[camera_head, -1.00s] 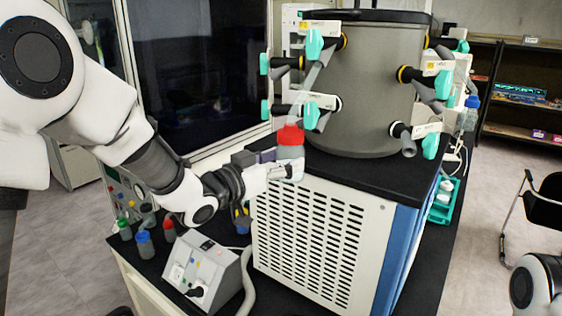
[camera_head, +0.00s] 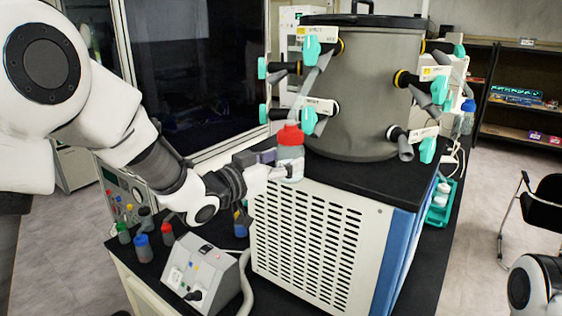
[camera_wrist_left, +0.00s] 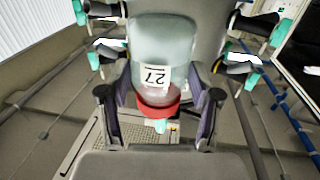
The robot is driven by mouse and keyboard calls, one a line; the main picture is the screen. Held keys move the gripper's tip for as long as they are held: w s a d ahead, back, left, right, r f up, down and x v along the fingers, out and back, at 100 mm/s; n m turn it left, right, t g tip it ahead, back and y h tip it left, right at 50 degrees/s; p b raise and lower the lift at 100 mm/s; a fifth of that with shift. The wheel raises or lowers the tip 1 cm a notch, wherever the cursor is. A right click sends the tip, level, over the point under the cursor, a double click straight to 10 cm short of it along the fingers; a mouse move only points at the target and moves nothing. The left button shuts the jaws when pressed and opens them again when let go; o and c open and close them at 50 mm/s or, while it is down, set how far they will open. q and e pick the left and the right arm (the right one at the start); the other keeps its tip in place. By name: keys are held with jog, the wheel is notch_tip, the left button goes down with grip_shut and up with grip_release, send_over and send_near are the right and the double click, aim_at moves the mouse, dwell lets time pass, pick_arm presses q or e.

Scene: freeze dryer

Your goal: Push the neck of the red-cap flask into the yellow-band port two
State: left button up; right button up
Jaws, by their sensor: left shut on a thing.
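The red-cap flask (camera_head: 291,152) is clear with a red cap and a white label. My left gripper (camera_head: 285,172) is shut around its body and holds it upright, beside the grey drum (camera_head: 360,95) and near its lower left valve. In the left wrist view, the flask (camera_wrist_left: 160,50) appears upside down between the fingers of my left gripper (camera_wrist_left: 160,85), with "27" on its label. Yellow-band ports show at the drum's upper left (camera_head: 340,46) and right (camera_head: 400,78); their numbers are too small to read. The flask's neck is apart from every port. My right gripper is out of view.
The drum stands on a white vented cabinet (camera_head: 312,235) with a black top. Teal-handled valves (camera_head: 311,48) stick out around the drum. Several small bottles (camera_head: 143,245) and a grey control box (camera_head: 205,275) stand on the black bench at the left. A black chair (camera_head: 540,210) is at the right.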

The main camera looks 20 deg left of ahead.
pick_arm(q)
jog(key=shift+w+r, duration=0.15)
jog(key=shift+r, duration=0.2)
grip_shut()
jog(key=o, duration=1.7)
grip_release()
jog(key=shift+c, duration=0.2)
jog(key=shift+o, duration=0.4)
jog(key=shift+d+f, duration=0.15)
